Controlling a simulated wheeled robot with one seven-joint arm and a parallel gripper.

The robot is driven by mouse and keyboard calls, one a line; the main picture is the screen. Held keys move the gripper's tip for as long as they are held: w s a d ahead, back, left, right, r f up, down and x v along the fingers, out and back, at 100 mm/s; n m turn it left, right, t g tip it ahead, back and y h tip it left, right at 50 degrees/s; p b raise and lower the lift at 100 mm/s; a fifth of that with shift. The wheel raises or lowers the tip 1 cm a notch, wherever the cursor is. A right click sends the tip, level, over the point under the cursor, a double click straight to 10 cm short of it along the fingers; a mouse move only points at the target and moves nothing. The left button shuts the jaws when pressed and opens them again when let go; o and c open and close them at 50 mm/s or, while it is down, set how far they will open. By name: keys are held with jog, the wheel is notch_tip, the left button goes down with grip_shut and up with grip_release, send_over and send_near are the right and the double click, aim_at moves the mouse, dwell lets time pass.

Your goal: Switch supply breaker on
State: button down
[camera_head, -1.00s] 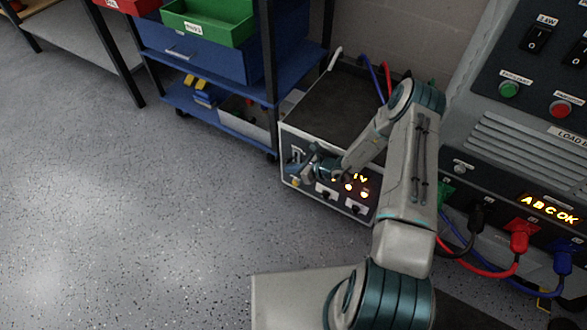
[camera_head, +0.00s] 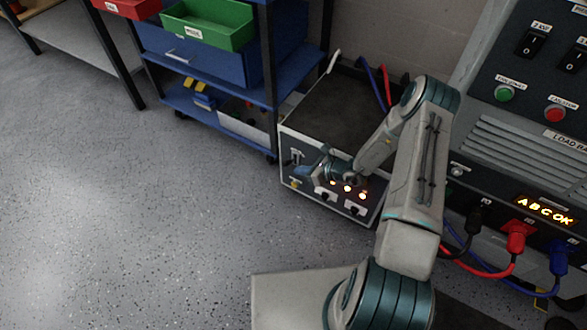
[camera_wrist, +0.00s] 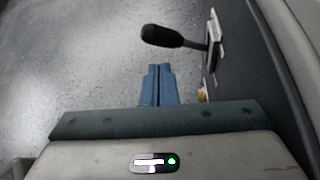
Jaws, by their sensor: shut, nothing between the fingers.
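The supply breaker shows in the wrist view as a lever with a dark rounded handle (camera_wrist: 176,38) standing out from a light plate (camera_wrist: 214,40) on the panel at right. My gripper (camera_wrist: 160,68) is shut and empty, with its blue fingers just below the handle in the picture and apparently apart from it. In the head view my gripper (camera_head: 302,174) is at the left part of the supply box's front panel (camera_head: 318,206), close to the lever (camera_head: 296,157). I cannot tell whether the lever is in its on or off position.
Lit orange lamps (camera_head: 348,188) glow on the supply box. The load cabinet (camera_head: 500,130) at right has black, red and blue plugged cables and a lit "ABC OK" display (camera_head: 546,209). A blue shelf cart (camera_head: 215,118) stands behind left. The floor at left is clear.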

jog(key=p+v, duration=0.1)
jog(key=v, duration=0.8)
jog(key=shift+d+p, duration=0.25)
jog(key=shift+p, duration=0.15)
jog(key=shift+s+r, duration=0.1)
jog(key=shift+r, duration=0.1)
jog(key=s+a+r+n+g+h+p, duration=0.15)
jog(key=r+n+p, duration=0.3)
jog(key=r, duration=0.65)
jog(key=s+a+r+n+g+p, duration=0.25)
jog(key=r+n, duration=0.25)
jog(key=r, duration=0.7)
jog(key=s+a+r+n+g+h+p, duration=0.1)
jog(key=s+r+n+g+p, duration=0.25)
jog(key=r, duration=0.75)
jog(key=s+d+r+n+t+h+p, duration=0.2)
jog(key=s+r+n+h+p, duration=0.2)
jog(key=r, duration=0.9)
jog(key=s+d+r+n+t+h+p, duration=0.2)
jog(key=s+r+n+h+p, duration=0.1)
jog(key=s+r+n+p, duration=0.5)
jog(key=s+r+n, duration=0.1)
jog(key=s+r, duration=0.2)
jog(key=r, duration=0.3)
jog(key=shift+d+r+h+p, duration=0.25)
jog(key=shift+h+p, duration=0.1)
jog(key=shift+s, duration=0.1)
